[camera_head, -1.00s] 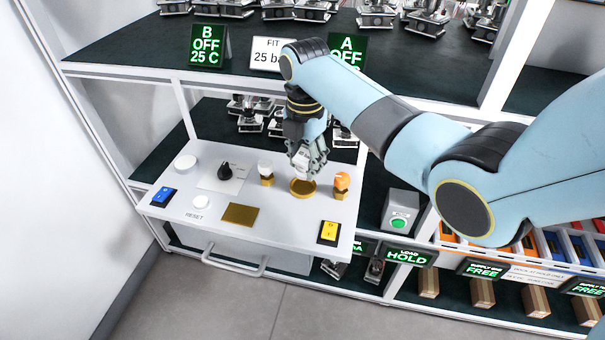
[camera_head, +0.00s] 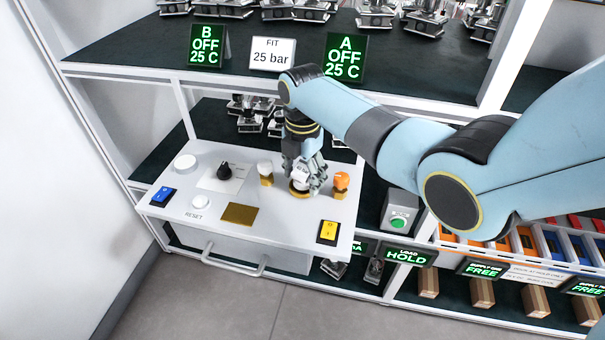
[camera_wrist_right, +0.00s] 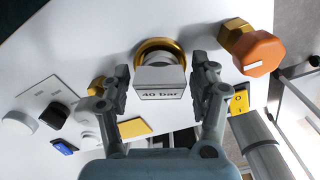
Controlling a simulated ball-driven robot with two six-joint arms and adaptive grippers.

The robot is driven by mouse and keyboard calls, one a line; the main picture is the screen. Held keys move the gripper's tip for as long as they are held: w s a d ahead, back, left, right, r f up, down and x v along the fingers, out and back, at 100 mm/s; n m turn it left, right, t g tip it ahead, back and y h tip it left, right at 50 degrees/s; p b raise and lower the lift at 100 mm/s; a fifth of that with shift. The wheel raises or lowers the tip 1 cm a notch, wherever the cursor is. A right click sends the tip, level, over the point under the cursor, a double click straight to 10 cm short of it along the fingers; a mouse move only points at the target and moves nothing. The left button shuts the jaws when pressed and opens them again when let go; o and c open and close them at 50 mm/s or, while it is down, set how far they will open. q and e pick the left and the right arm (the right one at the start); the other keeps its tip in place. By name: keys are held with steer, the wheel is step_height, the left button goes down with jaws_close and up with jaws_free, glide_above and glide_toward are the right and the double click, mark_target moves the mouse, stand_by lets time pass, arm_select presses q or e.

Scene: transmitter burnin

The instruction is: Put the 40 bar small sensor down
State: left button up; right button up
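The 40 bar small sensor (camera_wrist_right: 161,82) is a white-grey block with a "40 bar" label. In the head view the sensor (camera_head: 300,176) stands at the round brass seat (camera_wrist_right: 160,46) on the white panel (camera_head: 270,222). My right gripper (camera_wrist_right: 160,72) has one finger on each side of the sensor, with a small gap at both sides, so it is open around it. In the head view the right gripper (camera_head: 302,180) points down at the panel. The sensor's underside is hidden. My left gripper is not in view.
An orange-topped brass fitting (camera_head: 341,182) stands close right of the gripper, and a white-topped one (camera_head: 265,173) close left. The panel also carries a black knob (camera_head: 224,171), a brass plate (camera_head: 239,214) and a yellow switch (camera_head: 328,232). A shelf (camera_head: 270,85) overhangs behind.

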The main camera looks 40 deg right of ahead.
mark_target(303, 170)
step_height(303, 170, up, 12)
steer(key=shift+r+p, duration=0.15)
steer(key=shift+p, duration=0.15)
stand_by(0.3)
stand_by(0.4)
